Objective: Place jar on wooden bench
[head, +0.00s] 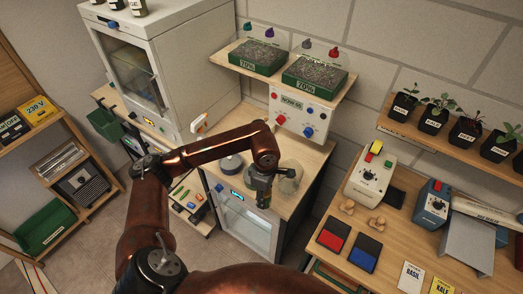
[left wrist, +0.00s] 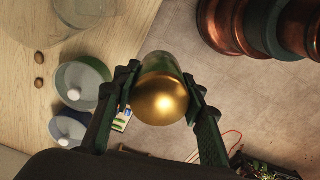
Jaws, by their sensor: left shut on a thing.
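My left gripper (head: 263,194) is shut on a jar (left wrist: 160,95) with a rounded gold top and greenish sides, seen between the fingers in the left wrist view. In the head view the jar is mostly hidden by the gripper. The gripper hangs over the front part of a wooden-topped bench (head: 310,157) in the middle. The bench top (left wrist: 28,110) fills the left side of the wrist view, while floor shows beyond the jar. I cannot tell how high the jar is above the top. My right gripper is not in view.
A clear glass vessel (head: 291,181) stands close right of the gripper, and a round blue-grey container (head: 231,164) stands to its left. A control box (head: 301,113) is behind. A white cabinet (head: 185,60) rises at left. The right-hand bench (head: 405,215) is crowded.

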